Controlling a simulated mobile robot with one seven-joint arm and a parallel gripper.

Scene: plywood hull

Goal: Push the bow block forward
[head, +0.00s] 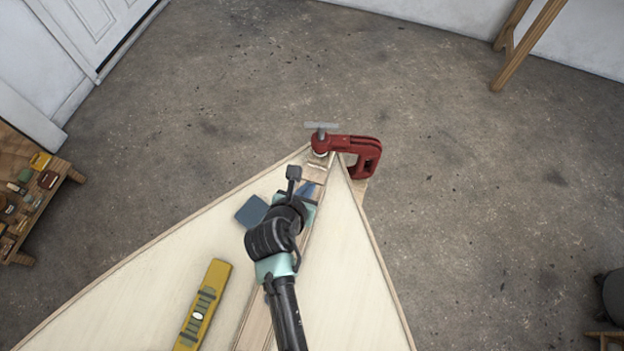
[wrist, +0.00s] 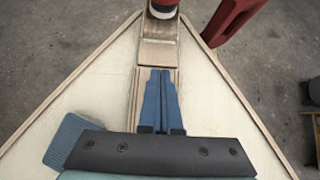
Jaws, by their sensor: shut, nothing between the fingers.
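The bow block (wrist: 158,53) is a small pale wooden piece on the centre line near the hull's tip, in the wrist view. In the head view the block (head: 315,172) shows just beyond my fingers. My gripper (wrist: 160,72) is shut and empty, its two blue fingers side by side and pointing toward the tip. The fingertips are right behind the block's near end; I cannot tell whether they touch it. In the head view my gripper (head: 311,184) is partly hidden by my wrist. The plywood hull (head: 355,270) narrows to a point ahead.
A red clamp (head: 362,150) grips the hull's tip; its foot (wrist: 163,10) is just ahead of the block. A blue-grey pad (head: 251,211) lies left of my wrist. A yellow level (head: 203,305) lies at the lower left. The right panel is clear.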

